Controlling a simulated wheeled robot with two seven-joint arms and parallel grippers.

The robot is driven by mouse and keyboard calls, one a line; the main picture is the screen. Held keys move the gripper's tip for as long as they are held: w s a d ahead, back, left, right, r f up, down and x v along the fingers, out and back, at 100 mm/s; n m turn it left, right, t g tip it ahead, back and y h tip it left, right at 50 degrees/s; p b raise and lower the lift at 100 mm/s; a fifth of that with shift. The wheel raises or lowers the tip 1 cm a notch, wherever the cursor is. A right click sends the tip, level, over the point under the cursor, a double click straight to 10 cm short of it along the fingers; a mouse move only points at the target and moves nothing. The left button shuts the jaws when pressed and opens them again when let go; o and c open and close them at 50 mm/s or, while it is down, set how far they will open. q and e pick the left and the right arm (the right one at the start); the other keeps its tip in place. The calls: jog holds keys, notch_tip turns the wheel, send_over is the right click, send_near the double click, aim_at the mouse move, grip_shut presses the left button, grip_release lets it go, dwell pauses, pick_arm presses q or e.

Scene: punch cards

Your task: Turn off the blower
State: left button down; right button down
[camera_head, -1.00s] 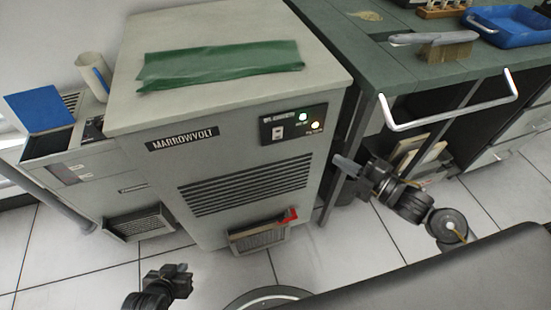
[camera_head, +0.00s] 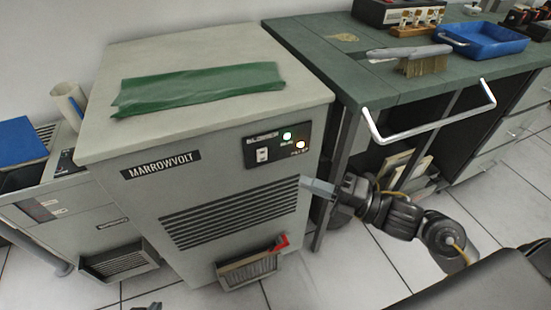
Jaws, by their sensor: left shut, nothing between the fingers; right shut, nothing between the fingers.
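The blower is a grey cabinet (camera_head: 160,228) labelled MARROWVOLT, standing left of the green-topped bench. A black control panel (camera_head: 278,143) is on the upper right of its front. My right gripper (camera_head: 308,187) is shut and empty, pointing left at the cabinet's right front edge, below and right of the panel. I cannot tell whether it touches the cabinet. Only a tip of my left gripper (camera_head: 152,306) shows at the bottom edge.
A green cloth (camera_head: 198,87) lies on the cabinet top. A red-handled filter tray (camera_head: 248,268) juts out low on its front. The bench (camera_head: 375,84) has a protruding handle bar (camera_head: 430,126) above my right arm. A brush and blue tray (camera_head: 485,42) lie on the bench.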

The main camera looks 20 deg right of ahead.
aim_at(259, 154)
pick_arm(q)
jog(key=shift+s+a+f+g, duration=0.45)
jog(key=shift+s+a+g, duration=0.1)
jog(key=shift+s, duration=0.15)
pick_arm(e)
jog(key=shift+w+a+r, duration=0.2)
jog(key=shift+w+a, duration=0.7)
jog(key=shift+w, duration=0.5)
jog(key=shift+w+a+r, duration=0.15)
jog(key=shift+w+a, duration=0.75)
jog(key=shift+w, duration=0.55)
jog(key=shift+w+a+r, duration=0.2)
jog(key=shift+w+a, duration=0.7)
jog(key=shift+w, duration=0.5)
